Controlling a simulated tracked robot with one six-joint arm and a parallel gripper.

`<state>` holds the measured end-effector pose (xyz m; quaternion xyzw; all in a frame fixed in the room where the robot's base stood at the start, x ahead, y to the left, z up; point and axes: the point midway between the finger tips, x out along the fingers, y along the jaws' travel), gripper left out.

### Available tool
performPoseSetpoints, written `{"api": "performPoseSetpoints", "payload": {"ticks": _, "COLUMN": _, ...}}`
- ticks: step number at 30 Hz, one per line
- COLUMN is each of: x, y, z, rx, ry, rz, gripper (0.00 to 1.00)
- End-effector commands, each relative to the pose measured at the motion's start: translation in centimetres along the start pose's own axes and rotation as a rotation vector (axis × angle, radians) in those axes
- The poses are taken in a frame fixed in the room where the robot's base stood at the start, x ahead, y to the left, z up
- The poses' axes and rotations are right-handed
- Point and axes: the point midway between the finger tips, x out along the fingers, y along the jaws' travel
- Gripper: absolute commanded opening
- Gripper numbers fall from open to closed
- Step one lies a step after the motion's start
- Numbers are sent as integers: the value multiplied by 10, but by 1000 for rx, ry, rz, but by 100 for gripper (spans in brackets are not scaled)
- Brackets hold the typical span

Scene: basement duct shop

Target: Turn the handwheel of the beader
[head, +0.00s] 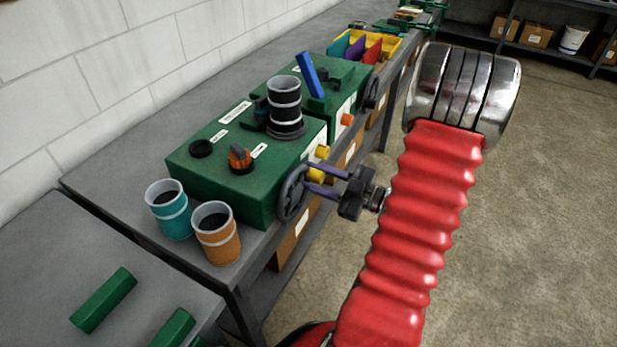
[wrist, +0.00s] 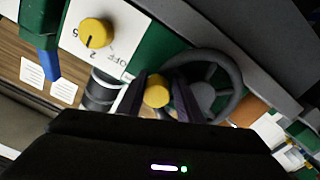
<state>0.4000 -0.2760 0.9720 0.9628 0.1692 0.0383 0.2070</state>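The beader's dark handwheel (head: 293,192) is on the end face of the near green machine (head: 240,165). In the wrist view the handwheel (wrist: 232,75) is right of centre, its spokes partly hidden by a finger. A yellow handle knob (wrist: 157,92) is at the wheel's left side; it also shows in the head view (head: 316,175). My gripper (head: 314,177) reaches in from the right with one purple finger on each side of this knob. In the wrist view the fingers (wrist: 160,75) flank it closely. I cannot tell whether they press on it.
A yellow dial (wrist: 96,33) marked OFF is near the handwheel. A teal cup (head: 169,212) and an orange cup (head: 217,237) stand at the bench's near edge. A second green machine (head: 335,85) with a blue lever (head: 308,75) stands behind. Floor on the right is clear.

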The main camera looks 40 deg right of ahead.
Motion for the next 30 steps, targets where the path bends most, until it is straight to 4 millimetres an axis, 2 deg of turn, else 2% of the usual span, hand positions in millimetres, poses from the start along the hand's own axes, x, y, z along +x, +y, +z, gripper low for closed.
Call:
{"api": "performPoseSetpoints", "payload": {"ticks": 19, "x": -9, "y": 0, "z": 0, "rx": 2, "ry": -2, "rz": 3, "gripper": 34}}
{"api": "performPoseSetpoints", "payload": {"ticks": 30, "x": -50, "y": 1, "z": 1, "rx": 1, "ry": -5, "rz": 7, "gripper": 34}}
